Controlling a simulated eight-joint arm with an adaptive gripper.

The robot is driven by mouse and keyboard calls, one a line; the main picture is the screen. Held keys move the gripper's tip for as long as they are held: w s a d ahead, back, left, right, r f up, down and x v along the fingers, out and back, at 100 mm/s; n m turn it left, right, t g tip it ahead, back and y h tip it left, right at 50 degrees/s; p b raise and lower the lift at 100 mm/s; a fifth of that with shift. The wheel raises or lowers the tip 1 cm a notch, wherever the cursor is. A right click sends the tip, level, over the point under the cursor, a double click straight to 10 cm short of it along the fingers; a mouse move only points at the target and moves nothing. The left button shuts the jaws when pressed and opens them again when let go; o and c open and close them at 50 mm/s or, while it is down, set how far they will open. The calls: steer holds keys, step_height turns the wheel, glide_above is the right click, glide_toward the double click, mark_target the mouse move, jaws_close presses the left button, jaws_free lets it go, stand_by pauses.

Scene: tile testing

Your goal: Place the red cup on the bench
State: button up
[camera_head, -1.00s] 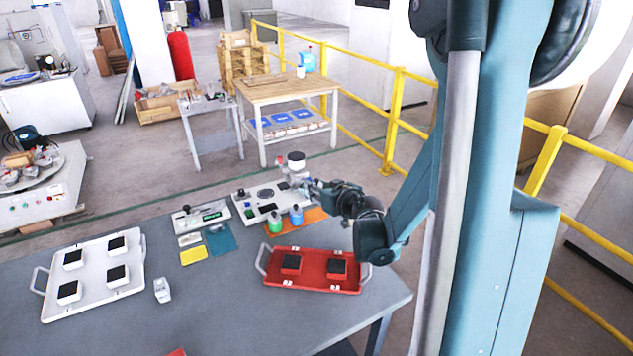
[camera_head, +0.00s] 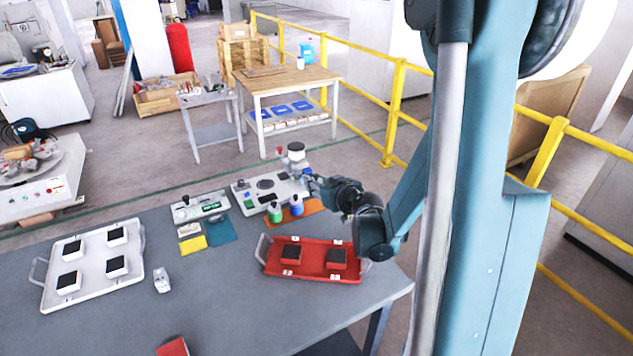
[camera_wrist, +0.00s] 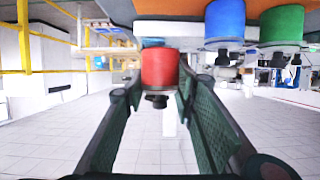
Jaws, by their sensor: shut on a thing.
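The red cup (camera_wrist: 160,68) is between my gripper's fingers (camera_wrist: 160,88) in the wrist view, which is upside down. My gripper is shut on the cup, and a dark nozzle shows on its top end. The blue cup (camera_wrist: 225,22) and green cup (camera_wrist: 282,24) stand beside it. In the head view my gripper (camera_head: 309,181) is at the bench's far right, near the blue cup (camera_head: 296,205) and green cup (camera_head: 275,212). The bench (camera_head: 230,310) is grey. I cannot tell whether the red cup touches it.
An orange mat (camera_head: 312,207) lies under the cups. A white device (camera_head: 243,194) stands close behind them. A red tray (camera_head: 313,272) with two dark-topped blocks lies in front. A white tray (camera_head: 90,288) is at left. The bench's front middle is mostly clear.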

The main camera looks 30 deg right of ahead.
steer(key=shift+f+b, duration=1.3)
steer(key=shift+f, duration=1.1)
steer(key=shift+f+b, duration=0.4)
steer(key=shift+f, duration=0.05)
steer(key=o, duration=1.1)
steer(key=shift+s, duration=0.2)
steer(key=shift+v, duration=3.6)
